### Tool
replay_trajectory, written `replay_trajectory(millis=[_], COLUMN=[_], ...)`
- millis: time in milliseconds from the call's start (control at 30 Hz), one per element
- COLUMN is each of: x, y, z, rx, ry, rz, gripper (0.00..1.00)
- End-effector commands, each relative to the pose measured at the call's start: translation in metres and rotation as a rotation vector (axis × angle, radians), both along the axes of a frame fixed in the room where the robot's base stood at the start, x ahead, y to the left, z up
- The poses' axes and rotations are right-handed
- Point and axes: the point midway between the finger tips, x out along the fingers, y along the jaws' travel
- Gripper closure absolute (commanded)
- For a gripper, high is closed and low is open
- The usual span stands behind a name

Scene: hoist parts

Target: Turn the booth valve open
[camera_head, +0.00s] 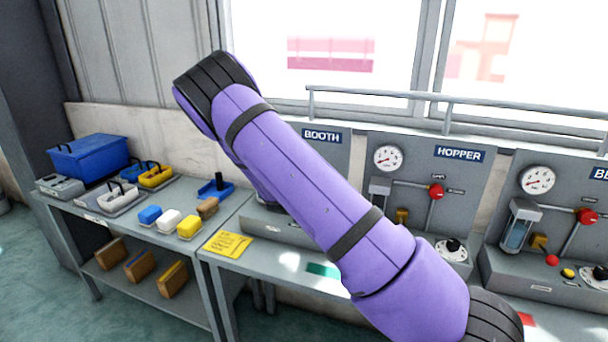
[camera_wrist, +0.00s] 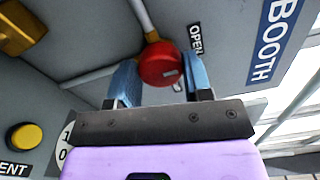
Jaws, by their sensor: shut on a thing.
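The booth valve's red knob (camera_wrist: 160,63) sits at the end of a pale lever rod (camera_wrist: 141,16) in the wrist view. My gripper (camera_wrist: 161,76) has its two blue fingers on either side of the knob and is shut on it. The OPEN label (camera_wrist: 195,38) is on the grey panel just to the right of the knob. In the head view the booth panel (camera_head: 336,160) shows only in part. My purple arm hides its valve and my gripper there.
In the wrist view a yellow button (camera_wrist: 25,137) and a brass-coloured block (camera_wrist: 22,28) are at the left. In the head view the hopper panel (camera_head: 470,178) stands to the right, under a grey rail (camera_head: 450,99). A side table at the left holds a blue box (camera_head: 88,158) and several blocks.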

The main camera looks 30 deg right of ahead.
Motion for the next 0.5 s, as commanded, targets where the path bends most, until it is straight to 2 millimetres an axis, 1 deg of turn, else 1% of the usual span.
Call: replay_trajectory(millis=[33, 67, 100, 133, 367, 500], x=[-0.0002, -0.0001, -0.0002, -0.0001, -0.0001, -0.0031], y=[0.0011, 0.001, 0.001, 0.0009, 0.0006, 0.0057], z=[-0.0012, -0.0012, -0.0011, -0.001, -0.0005, -0.0003], rx=[0.001, 0.001, 0.001, 0.001, 0.001, 0.001], ry=[0.003, 0.003, 0.003, 0.002, 0.001, 0.001], rz=[0.002, 0.002, 0.002, 0.001, 0.0, 0.002], gripper=[0.47, 0.4, 0.31, 0.29, 0.29, 0.29])
